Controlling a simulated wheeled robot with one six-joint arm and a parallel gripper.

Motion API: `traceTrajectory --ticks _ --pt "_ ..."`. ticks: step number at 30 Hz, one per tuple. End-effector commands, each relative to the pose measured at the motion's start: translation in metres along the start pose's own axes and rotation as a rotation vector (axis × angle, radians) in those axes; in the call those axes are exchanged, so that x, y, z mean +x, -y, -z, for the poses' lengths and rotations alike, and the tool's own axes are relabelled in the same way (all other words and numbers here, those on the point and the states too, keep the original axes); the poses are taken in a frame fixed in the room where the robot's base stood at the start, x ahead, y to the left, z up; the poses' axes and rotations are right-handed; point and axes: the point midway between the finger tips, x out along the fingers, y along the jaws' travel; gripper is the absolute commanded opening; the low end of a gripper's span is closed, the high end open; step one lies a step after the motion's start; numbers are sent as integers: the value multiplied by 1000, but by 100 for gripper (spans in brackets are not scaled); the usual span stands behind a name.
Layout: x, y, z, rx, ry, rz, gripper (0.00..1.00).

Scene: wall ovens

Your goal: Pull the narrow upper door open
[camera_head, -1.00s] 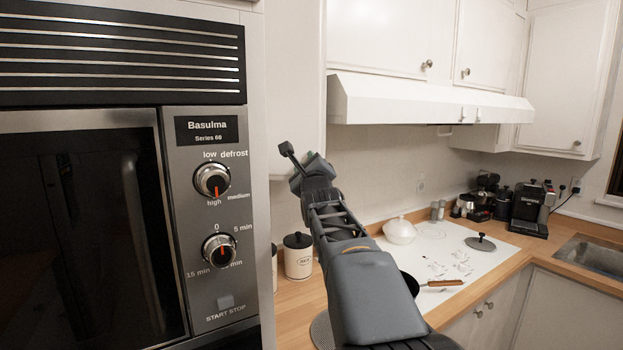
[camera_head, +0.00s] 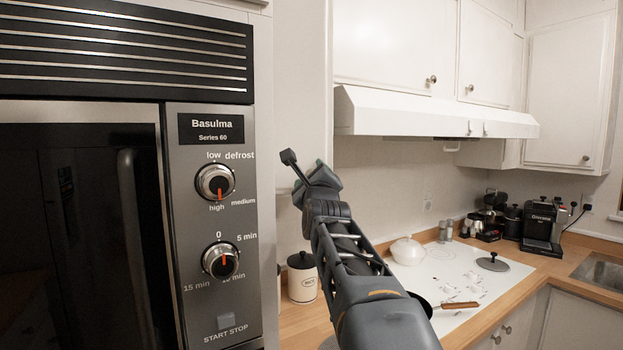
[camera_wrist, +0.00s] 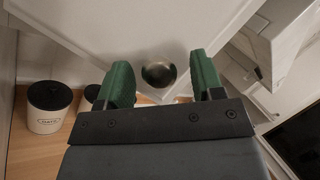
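The narrow upper door (camera_head: 302,90) looks to be the tall white panel between the oven unit and the range hood in the head view. In the wrist view, a white door panel (camera_wrist: 110,30) fills the upper middle. A round metal knob (camera_wrist: 158,73) on it, near its lower edge, appears between my gripper's two green fingers (camera_wrist: 160,86). The fingers are apart, with visible gaps on both sides of the knob. In the head view my gripper (camera_head: 318,183) is in front of the panel's lower part; the knob cannot be made out there.
The oven unit with dials (camera_head: 215,182) stands close on the left. The range hood (camera_head: 430,112) juts out on the right. A lidded canister (camera_head: 302,278), a white pot (camera_head: 407,250) and a pan with a wooden handle (camera_head: 460,305) are on the surfaces below.

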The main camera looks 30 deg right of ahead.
Motion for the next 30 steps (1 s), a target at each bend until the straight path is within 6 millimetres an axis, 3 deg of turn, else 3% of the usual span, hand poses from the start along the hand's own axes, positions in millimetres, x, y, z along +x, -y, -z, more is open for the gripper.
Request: traceTrajectory --ticks 7,11,21,30 --pt "-2 -2 0 1 0 -2 61" --pt "-16 -3 0 1 3 -1 61" --pt "-85 -3 0 1 4 -1 61" --pt "-127 0 -2 1 2 -1 61"
